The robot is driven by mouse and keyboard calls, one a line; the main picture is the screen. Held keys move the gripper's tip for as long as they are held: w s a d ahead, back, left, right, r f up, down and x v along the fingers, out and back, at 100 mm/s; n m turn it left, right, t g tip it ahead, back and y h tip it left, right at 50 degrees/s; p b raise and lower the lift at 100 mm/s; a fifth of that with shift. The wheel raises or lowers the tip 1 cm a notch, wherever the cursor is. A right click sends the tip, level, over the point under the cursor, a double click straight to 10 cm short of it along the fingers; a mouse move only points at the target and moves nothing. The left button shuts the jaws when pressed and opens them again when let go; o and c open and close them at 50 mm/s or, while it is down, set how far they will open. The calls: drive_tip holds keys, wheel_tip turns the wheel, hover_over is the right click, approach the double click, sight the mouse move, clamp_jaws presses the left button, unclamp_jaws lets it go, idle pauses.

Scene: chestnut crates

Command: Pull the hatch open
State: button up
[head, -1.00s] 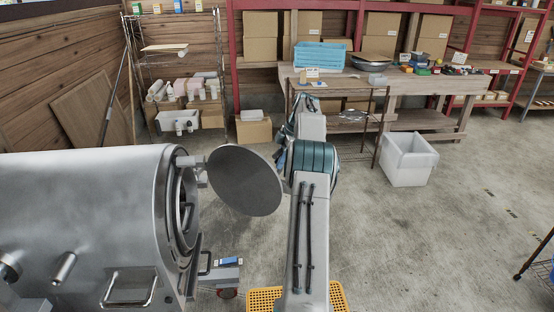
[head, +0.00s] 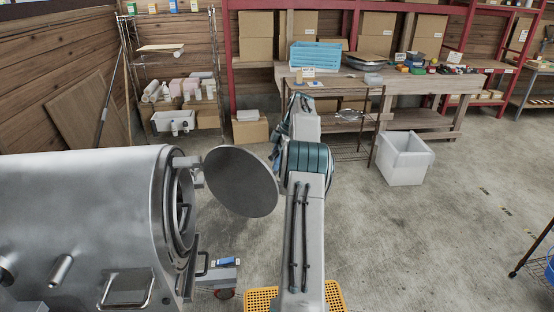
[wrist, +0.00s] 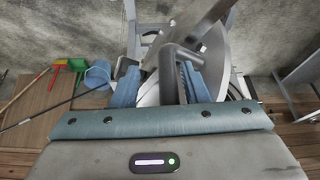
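The hatch (head: 242,182) is a round grey metal lid at the mouth of the big steel drum (head: 90,215) in the head view. It stands swung out from the opening, on a hinge at its left. In the wrist view the hatch (wrist: 222,65) is a pale disc behind a dark bent handle bar (wrist: 168,78). My gripper (wrist: 160,68) has its blue fingers apart, with the bar between them, close to the right finger. A gap shows towards the left finger. In the head view my arm hides the gripper.
A wire table (head: 334,88) and a white bin (head: 404,158) stand beyond my arm. A wire shelf (head: 172,60) stands behind the drum. A yellow crate (head: 262,299) lies low beside my arm. The floor to the right is largely clear.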

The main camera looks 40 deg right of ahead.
drive_tip(key=shift+w+r, duration=0.2)
drive_tip(key=shift+r, duration=0.6)
drive_tip(key=s+d+r+b, duration=0.2)
drive_tip(key=s+d+r, duration=0.2)
drive_tip(key=s+r, duration=0.5)
drive_tip(key=shift+s+d+r+b, duration=0.2)
drive_tip(key=shift+s+d+b, duration=0.15)
drive_tip(key=shift+s, duration=0.7)
drive_tip(key=shift+a, duration=0.1)
